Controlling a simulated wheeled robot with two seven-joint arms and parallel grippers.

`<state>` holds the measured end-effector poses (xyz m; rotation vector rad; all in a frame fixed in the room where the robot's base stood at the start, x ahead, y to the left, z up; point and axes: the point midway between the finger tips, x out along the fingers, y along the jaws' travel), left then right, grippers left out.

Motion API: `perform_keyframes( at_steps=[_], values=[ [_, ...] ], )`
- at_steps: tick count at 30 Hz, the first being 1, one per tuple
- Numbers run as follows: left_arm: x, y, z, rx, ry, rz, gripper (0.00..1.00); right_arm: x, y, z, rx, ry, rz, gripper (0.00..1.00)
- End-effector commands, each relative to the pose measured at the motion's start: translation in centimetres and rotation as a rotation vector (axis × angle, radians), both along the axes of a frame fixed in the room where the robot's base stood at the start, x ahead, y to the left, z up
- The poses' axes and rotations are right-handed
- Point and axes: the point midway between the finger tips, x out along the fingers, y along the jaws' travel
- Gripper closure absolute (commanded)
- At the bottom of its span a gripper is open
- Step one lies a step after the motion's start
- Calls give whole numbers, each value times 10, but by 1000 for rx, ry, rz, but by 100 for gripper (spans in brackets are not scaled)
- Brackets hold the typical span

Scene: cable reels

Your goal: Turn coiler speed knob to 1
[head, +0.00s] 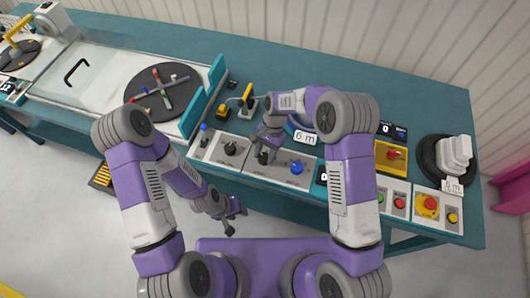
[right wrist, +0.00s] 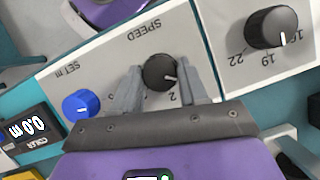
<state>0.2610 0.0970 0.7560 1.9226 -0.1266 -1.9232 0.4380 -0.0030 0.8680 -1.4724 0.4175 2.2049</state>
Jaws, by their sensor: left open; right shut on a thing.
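The black coiler speed knob (right wrist: 160,72) sits under the SPEED label in the right wrist view. Its white pointer mark faces the lower right, close to the printed 2. My right gripper (right wrist: 161,84) has one finger on each side of the knob and is shut on it. In the head view my right gripper (head: 264,156) is over the coiler panel (head: 280,176) and covers most of the knob. My left gripper (head: 236,220) is open and empty, in front of the table's edge and away from the panel.
A blue SET m knob (right wrist: 80,103) and a display (right wrist: 27,133) reading 0.0 m are beside the speed knob. Another black knob (right wrist: 270,28) with 16, 19 and 22 is on the neighbouring panel. A red switch (head: 393,153) and red-yellow button (head: 428,205) stand to the right.

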Motion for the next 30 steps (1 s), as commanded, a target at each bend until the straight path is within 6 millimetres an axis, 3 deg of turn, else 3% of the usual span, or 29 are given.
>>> perform_keyframes(
  at_steps=[9, 24, 25, 30],
  values=[
    [0, 0, 1, 0, 0, 0, 57, 1, 0, 0, -1, -1, 106, 87],
    [0, 0, 1, 0, 0, 0, 57, 1, 0, 0, -1, 0, 124, 87],
    [0, 0, 1, 0, 0, 0, 57, 1, 0, 0, -1, 0, 124, 54],
    [0, 0, 1, 0, 0, 0, 57, 1, 0, 0, -1, 0, 124, 32]
  ],
)
